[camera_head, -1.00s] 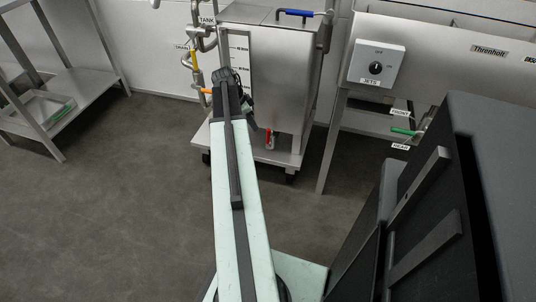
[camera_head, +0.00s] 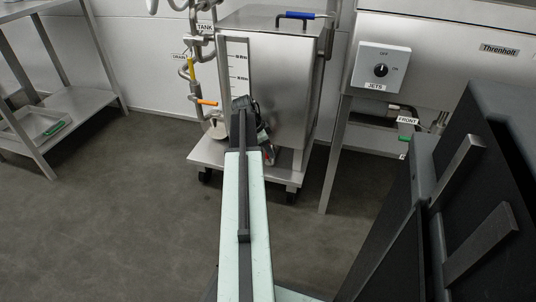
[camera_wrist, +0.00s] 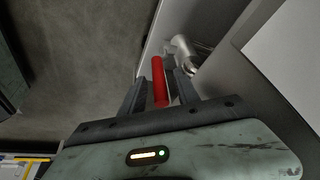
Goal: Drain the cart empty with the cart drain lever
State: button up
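The red cart drain lever (camera_wrist: 160,82) stands between the two fingers of my gripper (camera_wrist: 159,80) in the wrist view. The fingers are apart, with a gap visible on each side of the lever. A metal valve and pipe (camera_wrist: 182,48) lie just beyond it. In the head view, my gripper (camera_head: 262,138) is at the low front of the steel cart tank (camera_head: 285,85), and only a bit of the red lever (camera_head: 267,158) shows beside it. The tank stands on a wheeled base (camera_head: 275,172). The liquid inside is hidden by the lid.
Left of the tank are pipes with an orange lever (camera_head: 206,102) and a yellow lever (camera_head: 191,68). A steel shelf (camera_head: 75,108) stands at the far left. A steel unit with a jets switch (camera_head: 381,68) and a green lever (camera_head: 405,139) is to the right. Floor is clear at left.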

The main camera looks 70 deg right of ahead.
grip_shut()
dwell(1.4)
